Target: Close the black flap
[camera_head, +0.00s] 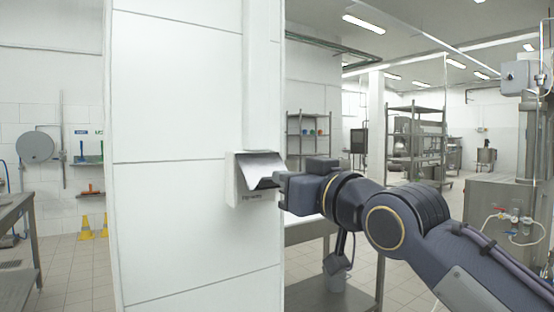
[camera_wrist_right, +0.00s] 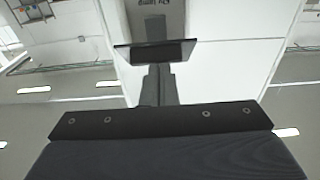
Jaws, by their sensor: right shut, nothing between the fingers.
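The white dispenser box (camera_head: 243,196) is fixed to the front of the white pillar, with small lettering low on its face. Its flap (camera_head: 260,166) stands out at a tilt, pale on its upper face in the head view and dark beneath. In the right wrist view the black flap (camera_wrist_right: 135,52) shows as a dark plate across the box, open. My right gripper (camera_head: 279,180) is at the flap's right side in the head view; its shut, empty fingers (camera_wrist_right: 157,68) point at the flap. I cannot tell whether they touch it. My left gripper is out of view.
The white pillar (camera_head: 180,150) fills the left middle. A steel table (camera_head: 310,233) stands behind my right arm. Metal shelves (camera_head: 415,140) and a steel machine (camera_head: 505,215) stand farther right. A steel counter (camera_head: 15,215) is at far left.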

